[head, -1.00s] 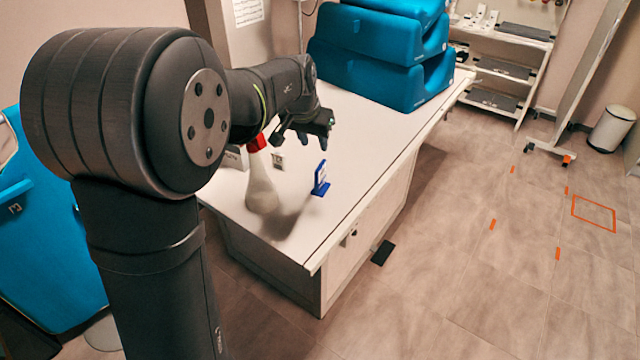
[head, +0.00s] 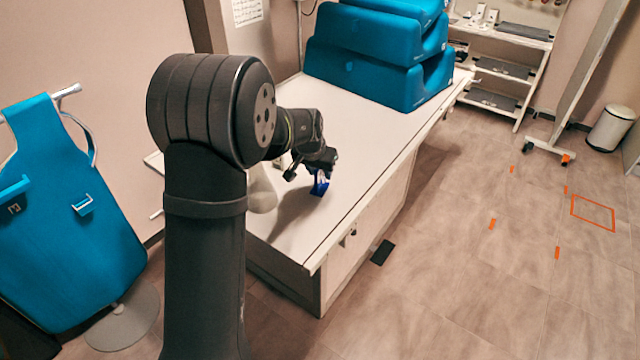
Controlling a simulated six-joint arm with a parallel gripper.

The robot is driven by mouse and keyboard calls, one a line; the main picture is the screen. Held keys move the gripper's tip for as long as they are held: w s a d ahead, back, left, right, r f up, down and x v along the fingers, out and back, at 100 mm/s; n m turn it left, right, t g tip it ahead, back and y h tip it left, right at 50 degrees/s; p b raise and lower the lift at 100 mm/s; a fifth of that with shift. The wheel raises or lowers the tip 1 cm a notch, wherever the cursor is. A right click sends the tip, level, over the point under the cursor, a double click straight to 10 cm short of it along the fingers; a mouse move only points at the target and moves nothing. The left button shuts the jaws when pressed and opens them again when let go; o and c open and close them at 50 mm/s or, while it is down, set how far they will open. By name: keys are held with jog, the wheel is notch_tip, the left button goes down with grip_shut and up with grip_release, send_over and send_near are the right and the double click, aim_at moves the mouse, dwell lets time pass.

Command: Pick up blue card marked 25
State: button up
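The blue card (head: 319,188) stands upright on the white table top, near its front right edge. Only its lower part shows; my gripper hides the upper part, and no number can be read. My gripper (head: 308,178) is low over the table, at the card, with its fingers apart and one finger to the card's left. From this view I cannot tell whether the fingers touch the card.
A pale conical bottle (head: 262,192) stands left of the card, partly behind my arm. Large blue cushions (head: 375,60) are stacked at the table's back. The white table top (head: 375,135) is clear between them and the card.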

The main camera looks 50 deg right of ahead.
jog(key=x, duration=0.2)
jog(key=shift+d+f, duration=0.1)
jog(key=shift+f, duration=0.3)
grip_shut()
jog(key=shift+r, duration=0.1)
